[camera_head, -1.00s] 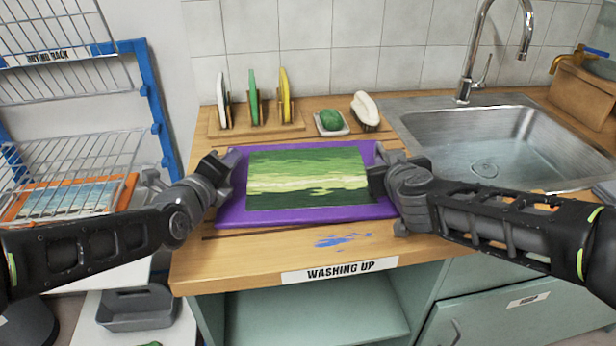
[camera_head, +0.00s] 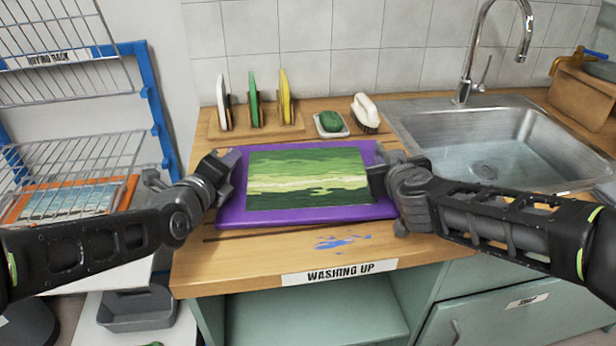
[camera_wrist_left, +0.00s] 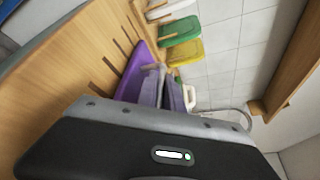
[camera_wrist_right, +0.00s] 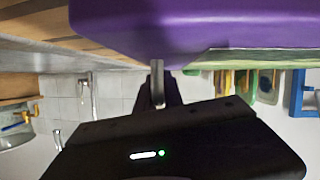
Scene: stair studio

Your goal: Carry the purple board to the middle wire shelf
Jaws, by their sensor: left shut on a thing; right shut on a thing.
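The purple board (camera_head: 300,215) carries a green striped picture and lies roughly level over the wooden counter. Whether it touches the counter is hard to tell. My left gripper (camera_head: 232,165) is shut on its left edge, and my right gripper (camera_head: 373,172) is shut on its right edge. The board also shows in the left wrist view (camera_wrist_left: 133,72) and close up in the right wrist view (camera_wrist_right: 190,28). The blue-framed drying rack stands at the left, with an upper wire shelf (camera_head: 60,78) and a lower visible wire shelf (camera_head: 85,152).
An orange-edged board (camera_head: 117,195) sits in the rack's lower part. Behind the purple board are a wooden holder (camera_head: 292,128) with upright plates, a green sponge dish (camera_head: 331,122) and a white brush (camera_head: 365,110). A metal sink (camera_head: 485,150) is at right. A grey tub (camera_head: 137,310) stands low left.

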